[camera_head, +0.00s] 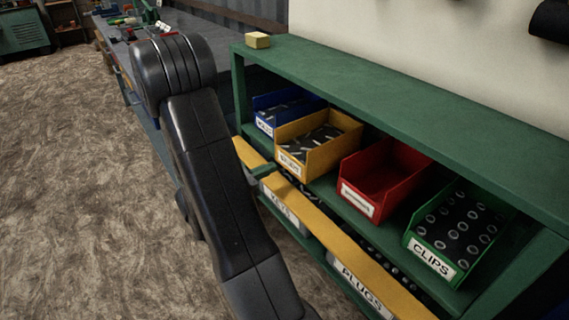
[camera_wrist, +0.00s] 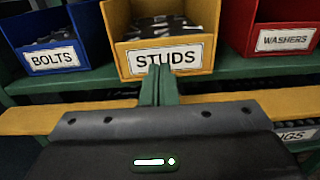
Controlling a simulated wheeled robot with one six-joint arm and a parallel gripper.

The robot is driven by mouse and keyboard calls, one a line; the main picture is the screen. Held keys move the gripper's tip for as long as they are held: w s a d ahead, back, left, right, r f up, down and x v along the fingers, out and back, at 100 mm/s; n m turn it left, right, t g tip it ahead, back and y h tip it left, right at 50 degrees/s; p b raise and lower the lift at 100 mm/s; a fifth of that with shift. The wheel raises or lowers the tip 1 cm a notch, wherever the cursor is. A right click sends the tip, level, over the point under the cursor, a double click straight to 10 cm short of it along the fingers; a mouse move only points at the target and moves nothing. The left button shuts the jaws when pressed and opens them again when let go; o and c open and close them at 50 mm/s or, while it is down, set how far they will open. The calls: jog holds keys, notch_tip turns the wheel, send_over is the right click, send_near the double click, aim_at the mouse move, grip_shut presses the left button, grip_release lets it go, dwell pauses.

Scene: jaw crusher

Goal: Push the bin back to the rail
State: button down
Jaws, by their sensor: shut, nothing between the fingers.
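The yellow bin (camera_head: 325,157) labelled STUDS stands on the green shelf and holds dark pieces. Its front sits farther forward than the fronts of its neighbours. In the wrist view the yellow bin (camera_wrist: 203,20) is straight ahead, its white label facing me. My gripper's green fingers (camera_wrist: 158,72) are shut and empty, their tips overlapping the label's lower edge. I cannot tell whether they touch the bin. In the head view my gripper (camera_head: 263,171) shows partly behind my arm, before the bin's front. A yellow rail (camera_head: 345,262) runs along the shelf front, below the bins.
The blue BOLTS bin (camera_head: 298,104) is left of the yellow bin. The red WASHERS bin (camera_head: 408,172) and green CLIPS bin (camera_head: 433,262) are to the right. A green upper board (camera_head: 420,105) roofs the bins, with a small yellow block (camera_head: 257,40) on top. Open floor lies left.

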aim_at(288, 160)
jog(key=shift+b+x, duration=0.45)
jog(key=shift+x, duration=2.45)
jog(key=shift+x, duration=1.8)
jog(key=shift+s+a, duration=0.15)
jog(key=shift+a, duration=0.05)
jog(key=p+v, duration=0.1)
jog(key=v, duration=1.2)
jog(key=shift+a, duration=0.3)
jog(key=shift+s, duration=0.15)
jog(key=b+x, duration=0.1)
jog(key=x, duration=1.3)
